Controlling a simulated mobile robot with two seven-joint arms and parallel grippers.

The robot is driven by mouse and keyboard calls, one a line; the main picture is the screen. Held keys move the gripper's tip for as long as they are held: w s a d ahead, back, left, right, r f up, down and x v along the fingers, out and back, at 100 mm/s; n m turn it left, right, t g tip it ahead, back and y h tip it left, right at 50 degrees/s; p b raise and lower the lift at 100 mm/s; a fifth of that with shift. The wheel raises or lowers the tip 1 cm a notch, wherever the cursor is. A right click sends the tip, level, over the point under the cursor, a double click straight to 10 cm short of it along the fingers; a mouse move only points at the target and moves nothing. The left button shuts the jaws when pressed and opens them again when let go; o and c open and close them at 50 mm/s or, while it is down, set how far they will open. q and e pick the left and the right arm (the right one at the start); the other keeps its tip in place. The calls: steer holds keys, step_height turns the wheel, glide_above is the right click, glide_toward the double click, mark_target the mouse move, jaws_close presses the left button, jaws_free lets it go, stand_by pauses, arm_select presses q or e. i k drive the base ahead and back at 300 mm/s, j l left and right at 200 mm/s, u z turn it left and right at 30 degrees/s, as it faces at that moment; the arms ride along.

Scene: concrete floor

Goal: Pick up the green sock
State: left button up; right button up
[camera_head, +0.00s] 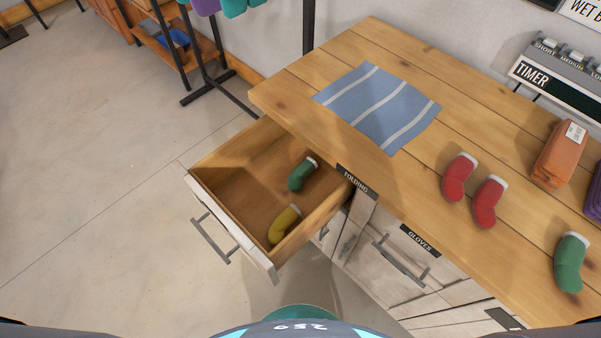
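One green sock (302,174) with a pale cuff lies inside the open wooden drawer (229,233), near its back right side. A second green sock (569,263) with a white cuff lies on the wooden countertop (345,50) at the far right. A yellow sock (284,224) lies in the drawer, closer to the front right wall. Two red socks (459,177) lie side by side on the countertop. Neither of my grippers shows in the head view.
A blue striped cloth (378,107) lies flat on the countertop. An orange folded bundle (559,155) and a timer box (560,85) stand at the right. A closed drawer labelled gloves (400,263) is below the counter. A dark rack (205,90) stands behind; the floor at left is clear.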

mark_target(306, 167)
steer(key=k+l+z, duration=0.25)
steer(key=k+z, duration=0.25)
steer(key=k+l+z, duration=0.35)
steer(key=z, duration=0.15)
